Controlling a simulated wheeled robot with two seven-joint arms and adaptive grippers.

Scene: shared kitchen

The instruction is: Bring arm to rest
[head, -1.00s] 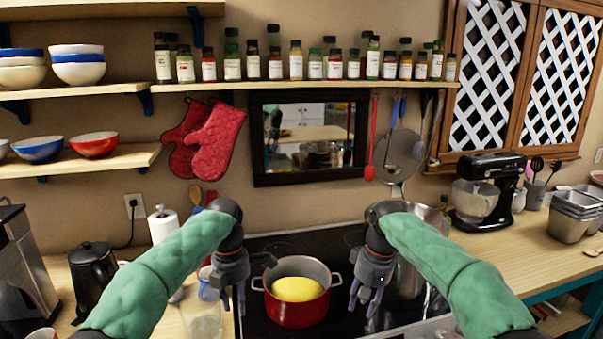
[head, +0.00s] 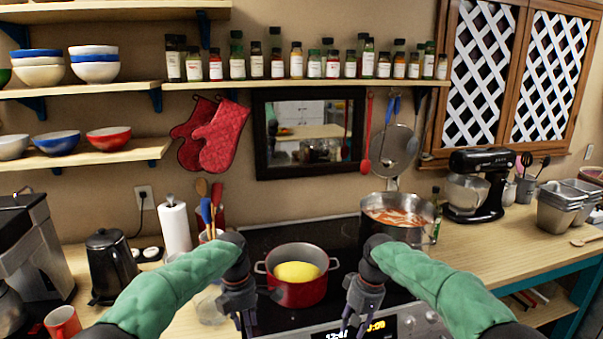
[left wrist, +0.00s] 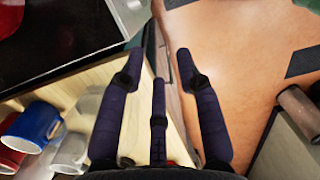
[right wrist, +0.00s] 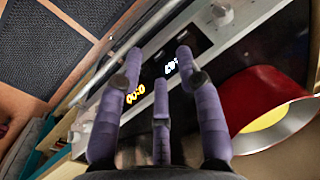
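My left arm reaches in from the left of the head view. Its gripper (head: 243,318) hangs near the front edge of the counter and stove, left of the red pot. In the left wrist view its fingers (left wrist: 160,70) are spread, with nothing between them. My right gripper (head: 357,318) hangs by the stove's front panel, right of the red pot. In the right wrist view its fingers (right wrist: 158,70) are spread and empty. Both grippers point down and appear apart from the cookware.
A red pot (head: 303,292) with something yellow inside stands on the black stove (head: 290,236) between my grippers. A large steel pot (head: 398,232) stands at the back right. A kettle (head: 110,265), a paper towel roll (head: 174,228) and a red mug (head: 62,323) are at left.

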